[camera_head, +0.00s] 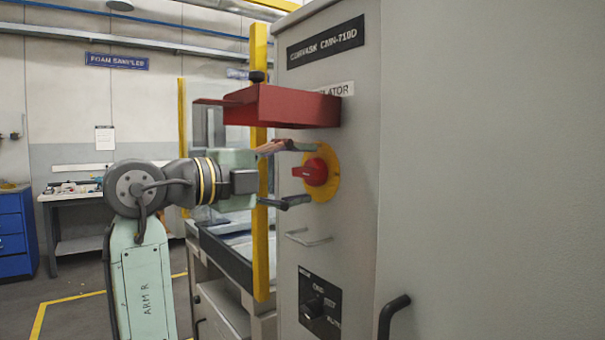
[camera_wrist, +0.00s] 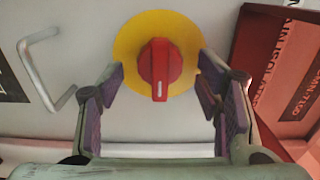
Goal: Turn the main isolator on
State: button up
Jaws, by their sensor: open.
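The main isolator is a red rotary knob (camera_head: 314,172) on a round yellow plate (camera_head: 329,186), on the front of a grey cabinet (camera_head: 345,235). In the wrist view the knob (camera_wrist: 160,68) stands in front of the yellow plate (camera_wrist: 126,50), its white-marked end pointing down the picture. My gripper (camera_head: 297,174) is open, one finger above and one below the knob. In the wrist view my gripper (camera_wrist: 161,85) has a finger either side of the knob, with gaps; I see no contact.
A red box-like hood (camera_head: 290,107) juts out just above my gripper and partly covers the isolator label. A yellow post (camera_head: 261,230) stands close to my wrist.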

jog(key=v, duration=1)
jog(key=shift+s+a, duration=0.2)
jog(key=shift+a, duration=0.1)
